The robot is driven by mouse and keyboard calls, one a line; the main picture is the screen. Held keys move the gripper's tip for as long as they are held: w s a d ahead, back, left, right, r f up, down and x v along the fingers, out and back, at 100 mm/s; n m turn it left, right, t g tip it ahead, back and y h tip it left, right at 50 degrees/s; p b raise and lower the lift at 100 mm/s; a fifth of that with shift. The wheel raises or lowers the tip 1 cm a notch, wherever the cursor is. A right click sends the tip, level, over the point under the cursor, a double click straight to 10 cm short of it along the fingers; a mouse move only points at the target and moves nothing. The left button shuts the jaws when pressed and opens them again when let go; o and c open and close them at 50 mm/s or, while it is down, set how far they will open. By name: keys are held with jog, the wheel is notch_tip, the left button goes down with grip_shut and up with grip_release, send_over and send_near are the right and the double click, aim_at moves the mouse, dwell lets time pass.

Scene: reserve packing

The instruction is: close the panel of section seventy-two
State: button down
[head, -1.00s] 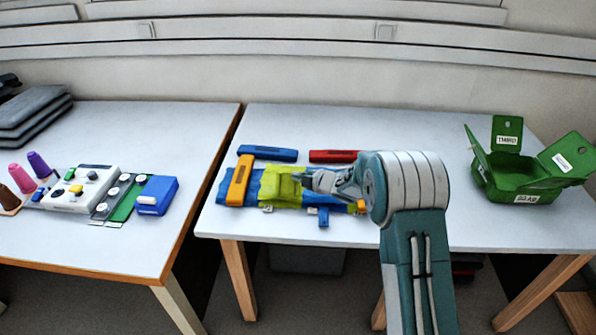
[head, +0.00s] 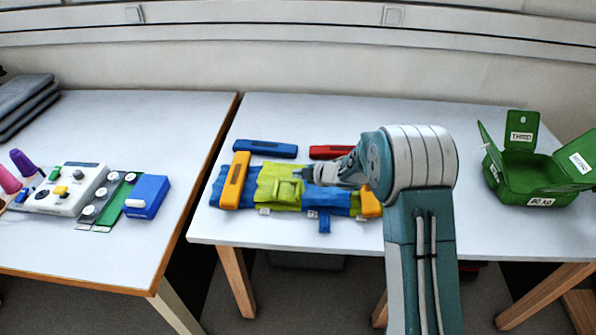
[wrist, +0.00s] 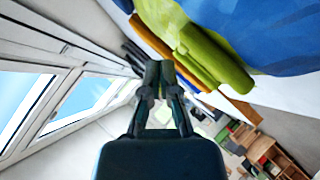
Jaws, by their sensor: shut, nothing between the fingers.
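A long blue and yellow-green fabric piece (head: 243,190) lies on the right table, with small pale tags along its front edge. Its yellow-green panel (head: 268,183) has a raised flap (head: 288,190). The tags are too small to read, so I cannot tell which section is seventy-two. My gripper (head: 307,174) is shut and empty, at the right edge of the yellow-green panel and close to it. In the wrist view my shut fingers (wrist: 158,75) are beside yellow-green fabric (wrist: 210,55), with blue fabric (wrist: 275,30) beyond. My arm hides part of the fabric's right end.
An orange bar (head: 235,181) lies across the fabric's left end; another orange piece (head: 371,203) is at its right. A blue bar (head: 266,149) and a red bar (head: 331,152) lie behind. A green open box (head: 528,180) stands right. The left table holds a switch panel (head: 68,190).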

jog(key=shift+w+f, duration=0.4)
jog(key=shift+f, duration=0.25)
jog(key=shift+r, duration=0.15)
dwell(0.4)
